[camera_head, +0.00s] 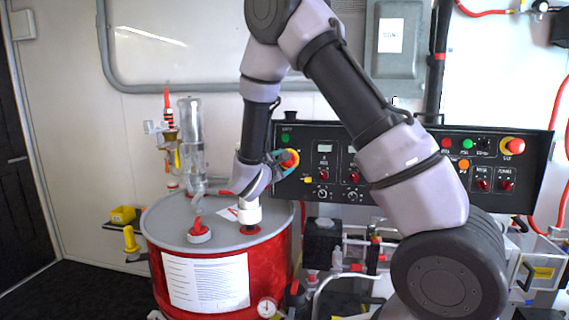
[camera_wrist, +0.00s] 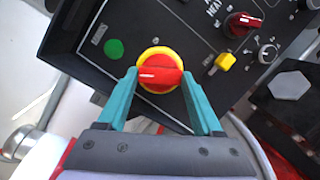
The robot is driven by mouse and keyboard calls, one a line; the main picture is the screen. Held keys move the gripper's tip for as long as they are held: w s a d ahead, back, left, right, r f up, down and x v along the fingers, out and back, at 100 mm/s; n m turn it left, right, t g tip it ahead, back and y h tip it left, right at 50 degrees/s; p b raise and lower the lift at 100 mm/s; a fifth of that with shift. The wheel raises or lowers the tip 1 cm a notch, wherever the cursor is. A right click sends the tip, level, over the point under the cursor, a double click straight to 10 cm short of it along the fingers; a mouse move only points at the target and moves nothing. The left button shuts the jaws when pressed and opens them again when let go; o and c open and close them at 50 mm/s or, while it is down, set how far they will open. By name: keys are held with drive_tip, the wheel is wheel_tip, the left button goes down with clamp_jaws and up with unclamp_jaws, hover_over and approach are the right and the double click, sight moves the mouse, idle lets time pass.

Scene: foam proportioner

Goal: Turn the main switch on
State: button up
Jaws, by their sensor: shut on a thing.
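The main switch is a red rotary knob with a white mark on a yellow round base (camera_wrist: 160,73), at the left end of the black control panel. It also shows in the head view (camera_head: 290,158), partly covered by my gripper. My gripper (camera_wrist: 161,82) has two teal fingers, one on each side of the red knob, and is shut on it. In the wrist view the knob's white mark points left. In the head view my gripper (camera_head: 283,161) is at the panel's left end, above the red drum.
The black control panel (camera_head: 335,172) carries other red knobs, a green button (camera_wrist: 114,48), a yellow switch (camera_wrist: 225,61) and a second red-and-yellow knob (camera_head: 512,146) at far right. A red drum (camera_head: 158,268) with a clear cylinder (camera_head: 190,140) on top stands below left. Grey conduit lines the wall.

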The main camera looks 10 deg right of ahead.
drive_tip(key=shift+r+m+g+y, duration=0.1)
drive_tip(key=shift+m+g+y, duration=0.35)
drive_tip(key=shift+m, duration=2)
drive_tip(key=shift+r+m+g+y, duration=0.1)
drive_tip(key=shift+m+g+y, duration=0.35)
drive_tip(key=shift+m, duration=2.05)
drive_tip(key=shift+r+m+g+y, duration=0.1)
drive_tip(key=shift+m+g+y, duration=0.3)
drive_tip(key=shift+m, duration=2.05)
drive_tip(key=o, duration=1.4)
drive_tip(key=shift+c, duration=0.2)
drive_tip(key=shift+r, duration=0.1)
drive_tip(key=v, duration=1)
drive_tip(key=shift+s+a, duration=0.25)
